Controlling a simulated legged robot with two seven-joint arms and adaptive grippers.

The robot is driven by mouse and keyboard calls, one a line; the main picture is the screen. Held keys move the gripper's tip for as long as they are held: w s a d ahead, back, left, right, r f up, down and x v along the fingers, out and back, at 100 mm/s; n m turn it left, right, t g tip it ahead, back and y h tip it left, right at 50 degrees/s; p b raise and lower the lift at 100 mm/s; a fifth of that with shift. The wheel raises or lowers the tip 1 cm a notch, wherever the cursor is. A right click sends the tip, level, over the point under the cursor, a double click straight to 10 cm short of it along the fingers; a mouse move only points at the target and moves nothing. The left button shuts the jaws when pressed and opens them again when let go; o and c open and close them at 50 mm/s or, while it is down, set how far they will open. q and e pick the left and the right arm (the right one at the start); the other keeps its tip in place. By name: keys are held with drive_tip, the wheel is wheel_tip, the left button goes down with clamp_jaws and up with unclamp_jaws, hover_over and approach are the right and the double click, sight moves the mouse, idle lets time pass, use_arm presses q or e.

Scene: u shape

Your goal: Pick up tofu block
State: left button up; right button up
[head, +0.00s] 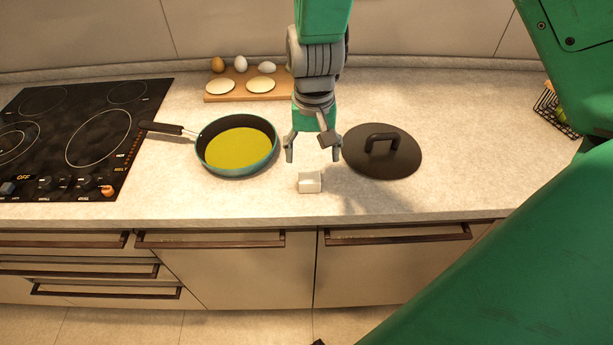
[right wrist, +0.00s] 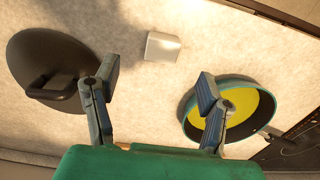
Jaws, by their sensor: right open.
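The tofu block (head: 310,182) is a small white block on the counter near its front edge, between the pan and the black lid. It also shows in the right wrist view (right wrist: 162,47), ahead of the fingertips. My right gripper (head: 312,152) is open and empty, with its fingers spread above and behind the block. In the right wrist view the open fingers (right wrist: 157,85) are apart with bare counter between them, and they do not touch the block. My left gripper is not in view.
A pan (head: 237,146) with yellow contents stands left of the block. The black lid (head: 382,153) lies close on the right. A cooktop (head: 75,135) is at far left. A wooden board (head: 222,96) with eggs lies behind. A dark wire basket (head: 548,103) is at right.

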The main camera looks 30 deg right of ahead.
sight(311, 176)
drive_tip(key=f, duration=0.4)
drive_tip(key=shift+w+a, duration=0.15)
drive_tip(key=shift+a, duration=0.05)
drive_tip(key=shift+d+f, duration=0.25)
drive_tip(key=shift+f, duration=0.3)
drive_tip(key=f, duration=0.3)
drive_tip(key=shift+w+d+f, duration=0.1)
drive_tip(key=shift+w+f, duration=0.3)
drive_tip(key=shift+f, duration=0.3)
drive_tip(key=shift+a, duration=0.2)
drive_tip(key=shift+a+r, duration=0.1)
drive_tip(key=c, duration=1.3)
